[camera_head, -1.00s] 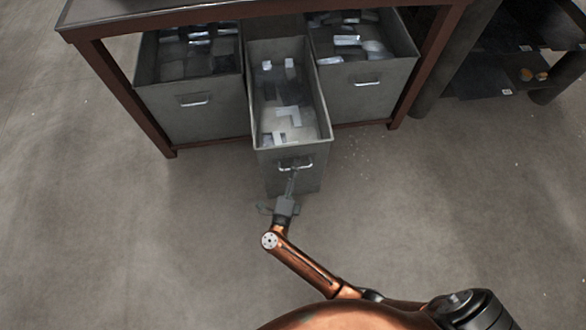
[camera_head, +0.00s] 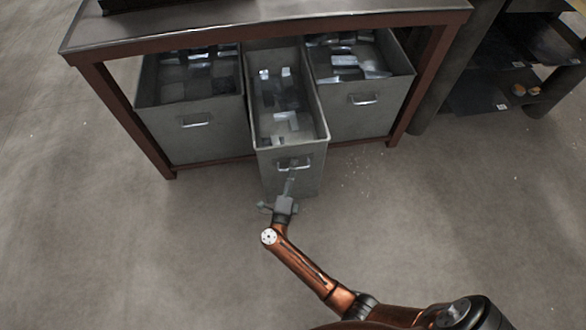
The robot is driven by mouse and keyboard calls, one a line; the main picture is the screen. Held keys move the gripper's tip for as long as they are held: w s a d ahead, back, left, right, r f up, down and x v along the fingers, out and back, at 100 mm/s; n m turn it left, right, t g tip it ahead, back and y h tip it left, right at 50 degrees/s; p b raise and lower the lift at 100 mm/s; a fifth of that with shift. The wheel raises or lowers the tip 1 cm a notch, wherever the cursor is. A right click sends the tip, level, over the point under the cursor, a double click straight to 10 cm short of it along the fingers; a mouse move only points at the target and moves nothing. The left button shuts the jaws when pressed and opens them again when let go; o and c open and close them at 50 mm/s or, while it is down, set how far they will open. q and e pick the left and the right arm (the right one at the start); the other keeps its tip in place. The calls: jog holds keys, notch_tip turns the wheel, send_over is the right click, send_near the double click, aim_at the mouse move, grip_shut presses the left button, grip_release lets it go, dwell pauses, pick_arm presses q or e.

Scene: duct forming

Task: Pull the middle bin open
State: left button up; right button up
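The middle bin (camera_head: 290,176) is a narrow grey metal bin holding several loose metal pieces. It sticks out past the bins on either side, under the front of the table. Its handle (camera_head: 294,163) is on the front face. My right gripper (camera_head: 291,172) comes up from below, and its narrow fingers meet at the handle and appear shut on it. The fingertips are small, so the exact hold is hard to see. My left gripper is not in view.
A left bin (camera_head: 208,140) and a right bin (camera_head: 362,112) with metal pieces stand under the table (camera_head: 270,29). Its brown legs flank them. A dark shelf (camera_head: 475,95) stands at the right. The floor (camera_head: 130,255) in front is clear.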

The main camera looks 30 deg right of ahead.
jog(key=shift+s+d, duration=0.1)
jog(key=v, duration=0.7)
jog(key=shift+s, duration=0.15)
dwell(0.5)
